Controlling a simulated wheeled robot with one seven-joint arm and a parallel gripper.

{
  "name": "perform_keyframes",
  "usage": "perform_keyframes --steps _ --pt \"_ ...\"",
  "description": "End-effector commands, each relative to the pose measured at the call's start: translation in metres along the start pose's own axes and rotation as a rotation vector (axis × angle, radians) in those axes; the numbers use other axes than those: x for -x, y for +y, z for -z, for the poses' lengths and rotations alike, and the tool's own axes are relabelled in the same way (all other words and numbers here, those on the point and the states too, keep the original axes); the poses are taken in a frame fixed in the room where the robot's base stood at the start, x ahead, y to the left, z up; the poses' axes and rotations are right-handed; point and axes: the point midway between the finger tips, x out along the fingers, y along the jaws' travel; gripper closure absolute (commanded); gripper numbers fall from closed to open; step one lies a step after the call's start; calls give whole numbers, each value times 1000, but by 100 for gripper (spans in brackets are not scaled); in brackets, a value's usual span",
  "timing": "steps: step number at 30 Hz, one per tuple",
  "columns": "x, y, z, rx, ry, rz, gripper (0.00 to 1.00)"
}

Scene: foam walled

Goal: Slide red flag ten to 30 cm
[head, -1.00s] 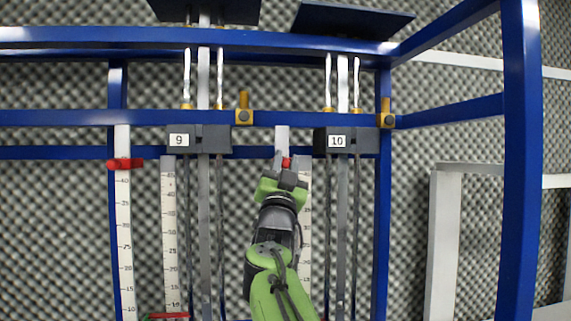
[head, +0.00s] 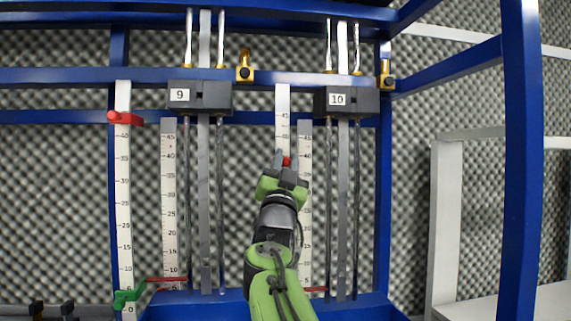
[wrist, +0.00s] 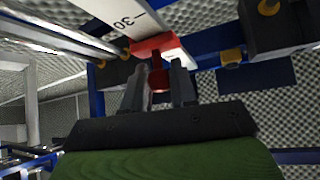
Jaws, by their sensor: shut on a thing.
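Red flag ten (head: 287,161) sits on the white scale strip (head: 283,105) left of the station labelled 10 (head: 337,100). My gripper (head: 283,164) reaches up to it and is shut on it. In the wrist view the red flag (wrist: 158,46) spans the strip, and its red knob lies between the two dark fingers of my gripper (wrist: 163,82). The printed 30 (wrist: 128,22) shows close beside the flag, on the side away from the dark station box. The flag's exact reading cannot be told. My arm covers the strip's lower part in the head view.
Station 9 (head: 198,97) stands to the left, with another red flag (head: 125,119) high on its strip and a green one (head: 127,297) low. Metal rods (head: 328,200) run close right of my arm. A blue post (head: 520,160) stands at right.

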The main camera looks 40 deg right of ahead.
Motion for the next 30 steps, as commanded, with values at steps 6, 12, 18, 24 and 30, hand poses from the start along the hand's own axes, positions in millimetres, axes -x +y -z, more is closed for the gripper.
perform_keyframes --steps 6,12,18,24,30 --pt "33 16 -34 1 -1 -1 100" --pt "39 19 -40 1 -2 -2 100" --pt "38 19 -41 3 -6 -3 100" --pt "38 18 -41 3 -8 -3 60" --pt "38 18 -39 2 -4 -2 48"
